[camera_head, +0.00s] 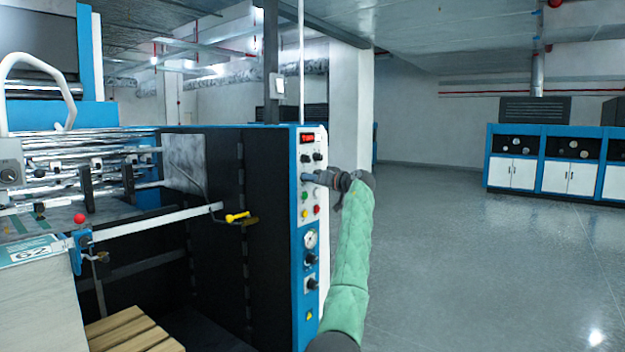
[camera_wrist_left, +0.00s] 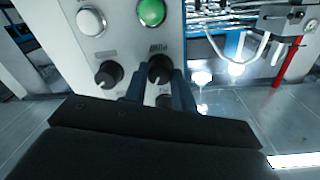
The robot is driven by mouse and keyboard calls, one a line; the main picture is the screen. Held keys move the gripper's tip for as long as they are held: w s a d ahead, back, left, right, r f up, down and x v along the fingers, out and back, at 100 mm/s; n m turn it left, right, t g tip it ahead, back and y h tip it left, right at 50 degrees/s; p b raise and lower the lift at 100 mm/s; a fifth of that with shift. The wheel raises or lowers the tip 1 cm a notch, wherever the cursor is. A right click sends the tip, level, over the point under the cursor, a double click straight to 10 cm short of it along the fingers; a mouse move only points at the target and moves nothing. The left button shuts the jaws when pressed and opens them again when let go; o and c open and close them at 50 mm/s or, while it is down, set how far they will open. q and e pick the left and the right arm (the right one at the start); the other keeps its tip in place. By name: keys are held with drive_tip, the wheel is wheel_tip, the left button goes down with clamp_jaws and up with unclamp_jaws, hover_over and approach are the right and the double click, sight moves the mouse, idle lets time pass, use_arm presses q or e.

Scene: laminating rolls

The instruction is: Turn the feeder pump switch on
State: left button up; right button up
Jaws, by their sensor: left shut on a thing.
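The control panel (camera_head: 310,229) stands on the end of the laminating machine, with knobs, coloured buttons and a gauge. My left gripper (camera_head: 310,177) reaches it from the right, below the red display. In the left wrist view, which sees the panel upside down, my left gripper (camera_wrist_left: 158,84) has its two fingers closed around a black rotary switch (camera_wrist_left: 159,68), with lettering beside it that looks like "PUMP". Its pointer direction is unclear. A second black knob (camera_wrist_left: 109,73) sits beside it, untouched. The fingers partly hide the gripped switch. My right gripper is out of view.
A green button (camera_wrist_left: 152,12) and a white button (camera_wrist_left: 91,21) are close to the gripped switch. A yellow-handled lever (camera_head: 237,217) sticks out left of the panel. Blue-and-white cabinets (camera_head: 541,160) stand far right; the floor (camera_head: 470,270) between is clear.

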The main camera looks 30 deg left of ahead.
use_arm(q)
drive_tip(key=m+p, duration=0.1)
drive_tip(key=m, duration=0.5)
drive_tip(key=shift+r+p, duration=0.15)
drive_tip(key=shift+p, duration=0.25)
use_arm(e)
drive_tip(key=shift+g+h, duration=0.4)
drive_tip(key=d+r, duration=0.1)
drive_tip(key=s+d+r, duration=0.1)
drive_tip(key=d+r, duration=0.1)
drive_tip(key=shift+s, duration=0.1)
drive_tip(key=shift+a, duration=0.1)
use_arm(q)
drive_tip(key=o, duration=1)
drive_tip(key=shift+w, duration=0.1)
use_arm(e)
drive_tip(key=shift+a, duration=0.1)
